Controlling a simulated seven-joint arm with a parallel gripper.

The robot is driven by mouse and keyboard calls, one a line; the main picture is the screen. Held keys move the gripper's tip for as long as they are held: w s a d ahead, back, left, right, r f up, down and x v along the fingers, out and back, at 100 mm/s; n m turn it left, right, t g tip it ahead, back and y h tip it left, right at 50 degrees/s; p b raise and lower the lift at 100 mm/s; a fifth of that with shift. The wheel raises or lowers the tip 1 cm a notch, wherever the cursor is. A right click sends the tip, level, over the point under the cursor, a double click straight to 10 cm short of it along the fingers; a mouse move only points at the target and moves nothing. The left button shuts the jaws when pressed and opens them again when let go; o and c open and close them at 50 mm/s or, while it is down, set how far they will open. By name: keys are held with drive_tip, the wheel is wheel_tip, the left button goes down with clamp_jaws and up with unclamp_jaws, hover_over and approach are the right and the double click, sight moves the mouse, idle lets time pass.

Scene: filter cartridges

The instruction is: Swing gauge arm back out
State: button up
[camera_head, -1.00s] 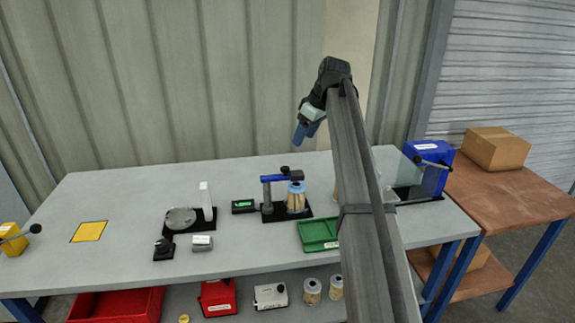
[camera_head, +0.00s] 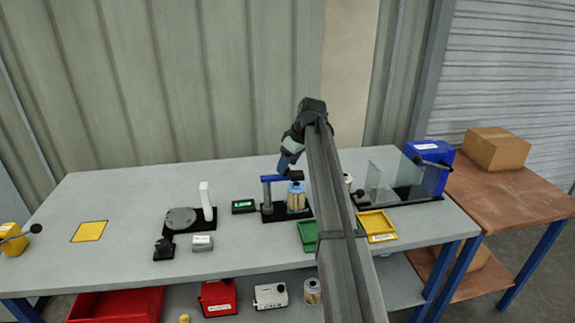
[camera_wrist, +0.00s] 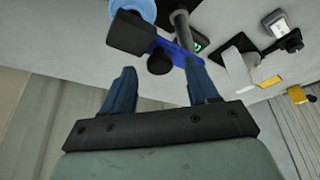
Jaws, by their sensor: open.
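The gauge arm (camera_head: 273,179) is a blue bar on a grey post, with a black head (camera_head: 295,175) at its right end. In the head view the black head sits over a filter cartridge (camera_head: 297,198) with a blue top, on a black base. My gripper (camera_head: 287,163) is just above and behind the arm. In the wrist view my gripper (camera_wrist: 163,88) is open, its two blue fingers apart with nothing between them. The gauge arm's blue bar (camera_wrist: 185,58) and a round black knob (camera_wrist: 160,62) lie just beyond the fingertips. Contact is not visible.
A small display (camera_head: 243,206) with green digits stands left of the gauge. A green tray (camera_head: 308,236) and a yellow tray (camera_head: 376,224) lie in front and to the right. A round-plate stand (camera_head: 181,219) is farther left. My arm link hides part of the bench.

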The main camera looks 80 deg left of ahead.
drive_tip(key=shift+s+a+f, duration=0.15)
drive_tip(key=shift+f, duration=0.35)
clamp_jaws()
idle(0.3)
